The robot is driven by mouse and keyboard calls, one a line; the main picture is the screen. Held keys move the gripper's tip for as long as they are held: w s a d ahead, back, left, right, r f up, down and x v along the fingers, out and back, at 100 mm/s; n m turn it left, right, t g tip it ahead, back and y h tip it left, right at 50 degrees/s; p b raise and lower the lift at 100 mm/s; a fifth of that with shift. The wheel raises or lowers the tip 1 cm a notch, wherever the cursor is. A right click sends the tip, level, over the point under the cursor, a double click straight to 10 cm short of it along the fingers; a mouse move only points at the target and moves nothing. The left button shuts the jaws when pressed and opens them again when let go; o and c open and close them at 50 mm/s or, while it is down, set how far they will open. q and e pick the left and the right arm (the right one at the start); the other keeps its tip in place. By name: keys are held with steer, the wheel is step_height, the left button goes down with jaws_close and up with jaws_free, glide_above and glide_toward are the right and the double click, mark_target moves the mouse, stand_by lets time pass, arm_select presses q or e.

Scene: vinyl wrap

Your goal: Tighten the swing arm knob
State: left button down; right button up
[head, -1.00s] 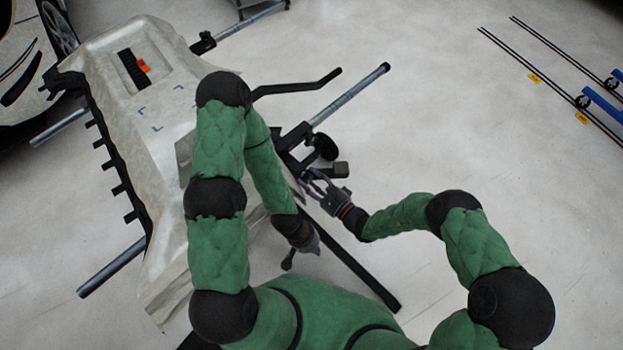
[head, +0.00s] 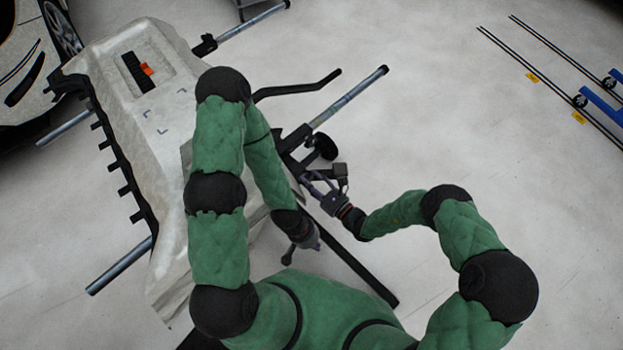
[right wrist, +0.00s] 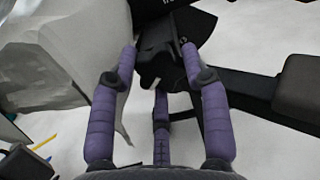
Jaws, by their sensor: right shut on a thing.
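My right gripper (head: 309,175) is at the near end of the frame's black swing arm bracket (head: 295,138). In the right wrist view its purple fingers (right wrist: 159,50) are on either side of a small black part, which I take to be the swing arm knob (right wrist: 157,62), and are shut on it. Its exact shape is hard to make out against the dark bracket behind. My left gripper (head: 308,240) hangs lower, beside the pale sheet-covered panel, apart from the knob. Its fingers are too small and dark to tell whether they are open.
A large pale panel (head: 150,100) lies on a stand at the left. A grey bar (head: 350,95) and a bent black bar (head: 300,89) stick out to the right. A black disc (head: 325,146) is close beside my right gripper. A dark leg (head: 355,260) runs across the floor.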

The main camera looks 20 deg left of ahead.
steer(key=shift+w+d, duration=0.1)
steer(key=shift+w, duration=0.05)
stand_by(0.3)
steer(key=o, duration=1.1)
steer(key=shift+o, duration=0.2)
steer(key=shift+d, duration=0.2)
steer(key=v, duration=1.1)
steer(key=shift+s+d, duration=0.25)
